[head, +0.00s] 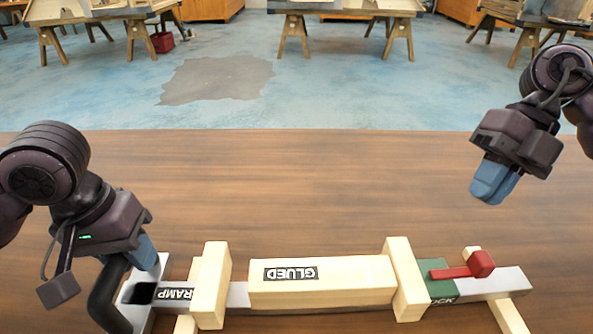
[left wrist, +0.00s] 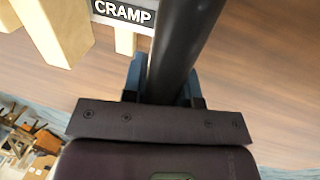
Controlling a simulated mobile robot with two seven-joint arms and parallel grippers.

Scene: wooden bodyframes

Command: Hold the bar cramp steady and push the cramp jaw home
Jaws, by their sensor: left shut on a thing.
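The bar cramp (head: 238,295) lies across the front of the bench, a grey metal bar with a black-and-white CRAMP label, also in the left wrist view (left wrist: 123,12). My left gripper (head: 147,262) is shut on its black handle (head: 106,290); the handle runs between the blue fingers in the left wrist view (left wrist: 178,50). The green cramp jaw (head: 436,275) sits on the bar at the right, against or very near the pale upright block, with a red lever (head: 480,264) on it and a partly hidden label. My right gripper (head: 493,182) hangs above and apart from it, empty, fingers together.
A pale wooden piece marked GLUED (head: 325,280) lies between two upright pale blocks (head: 212,285) (head: 404,278) over the bar. Pale supports show below. The brown benchtop (head: 300,190) behind is clear. Trestle tables stand far off.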

